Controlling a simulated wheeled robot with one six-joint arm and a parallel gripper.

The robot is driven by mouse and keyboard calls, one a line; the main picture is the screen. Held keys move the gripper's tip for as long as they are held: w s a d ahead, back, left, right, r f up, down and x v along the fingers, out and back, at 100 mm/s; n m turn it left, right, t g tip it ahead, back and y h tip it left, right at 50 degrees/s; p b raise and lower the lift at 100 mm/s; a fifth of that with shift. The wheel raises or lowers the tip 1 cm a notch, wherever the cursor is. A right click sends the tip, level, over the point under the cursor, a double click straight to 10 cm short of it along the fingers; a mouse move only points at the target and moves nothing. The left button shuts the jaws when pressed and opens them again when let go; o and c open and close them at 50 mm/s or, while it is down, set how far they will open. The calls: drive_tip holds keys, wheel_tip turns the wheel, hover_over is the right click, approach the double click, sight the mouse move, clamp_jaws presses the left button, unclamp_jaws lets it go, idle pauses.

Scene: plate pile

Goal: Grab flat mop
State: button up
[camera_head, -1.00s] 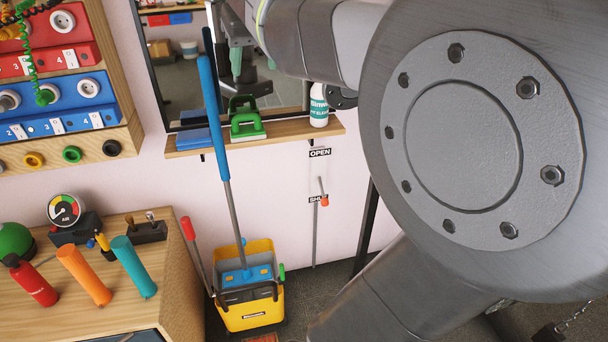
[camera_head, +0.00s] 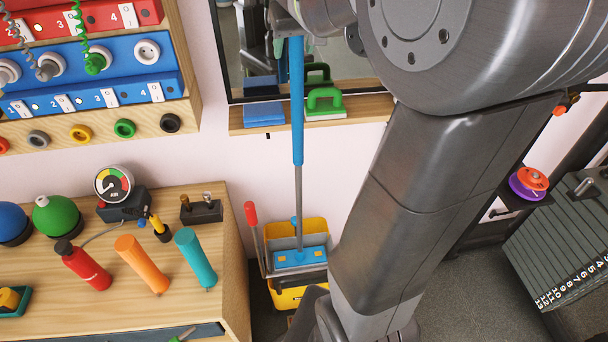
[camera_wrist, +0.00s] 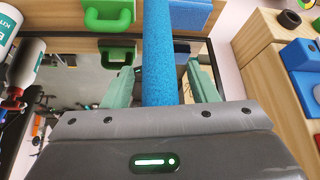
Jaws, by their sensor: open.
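The flat mop (camera_head: 298,110) has a blue grip, a grey pole and a flat blue head (camera_head: 300,258) in the yellow bucket (camera_head: 300,297). It stands nearly upright in the head view. In the wrist view its blue grip (camera_wrist: 159,45) runs between the two green fingers of my gripper (camera_wrist: 162,78). The fingers are open, one on each side of the grip, with a visible gap on both sides. In the head view my arm's end is at the upper end of the grip, and the fingers are mostly hidden.
A wooden shelf (camera_head: 240,122) behind the mop holds a blue block (camera_head: 264,114) and a green-handled tool (camera_head: 324,104), below a mirror. A red-handled stick (camera_head: 250,213) stands beside the bucket. A wooden workbench (camera_head: 90,320) with bottles is at left. A weight stack (camera_head: 570,245) is at right.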

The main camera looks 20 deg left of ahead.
drive_tip(key=shift+c, duration=0.4)
clamp_jaws()
idle(0.9)
